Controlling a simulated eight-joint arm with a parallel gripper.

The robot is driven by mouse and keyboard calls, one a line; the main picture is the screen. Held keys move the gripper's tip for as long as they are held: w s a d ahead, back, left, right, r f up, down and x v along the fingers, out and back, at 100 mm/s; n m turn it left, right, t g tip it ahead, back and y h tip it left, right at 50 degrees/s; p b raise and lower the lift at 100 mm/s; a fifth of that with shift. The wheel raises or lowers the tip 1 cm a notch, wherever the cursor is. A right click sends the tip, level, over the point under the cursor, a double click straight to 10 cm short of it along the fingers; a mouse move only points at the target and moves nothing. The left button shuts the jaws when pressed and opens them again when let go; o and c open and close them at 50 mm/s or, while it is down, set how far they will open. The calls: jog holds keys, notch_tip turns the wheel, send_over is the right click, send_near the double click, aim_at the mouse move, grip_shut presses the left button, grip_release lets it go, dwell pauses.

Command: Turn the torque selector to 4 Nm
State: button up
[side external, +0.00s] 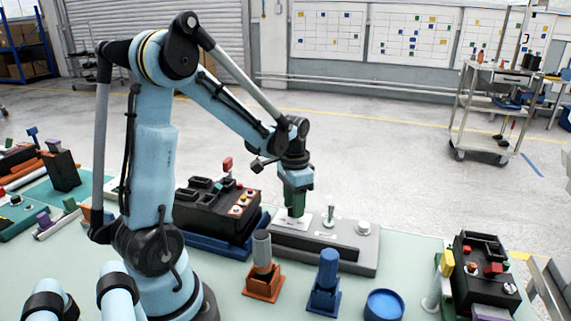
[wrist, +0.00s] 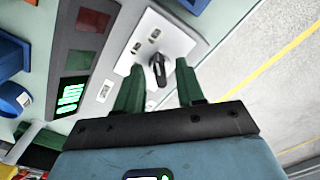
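The torque selector (wrist: 158,72) is a small black knob on a white plate (wrist: 150,35) with small dark markings, too small to read. In the wrist view it sits between the two green fingers of my gripper (wrist: 159,78), with a visible gap on each side. My gripper is open around it, pointing down. In the side view my gripper (side external: 295,212) is low over the white plate at the left end of a grey unit (side external: 340,250), and the fingers hide the selector there. The selector's setting cannot be read.
A lever (side external: 330,216) and a pale round knob (side external: 363,229) stand right of my gripper on the grey unit. A dark breaker box (side external: 215,215) is close on the left. An orange holder (side external: 263,285), blue holder (side external: 325,290) and blue dish (side external: 384,304) stand in front.

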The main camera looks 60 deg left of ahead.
grip_shut()
dwell(0.3)
jog(key=n, duration=0.4)
jog(key=shift+n, duration=2.4)
grip_release()
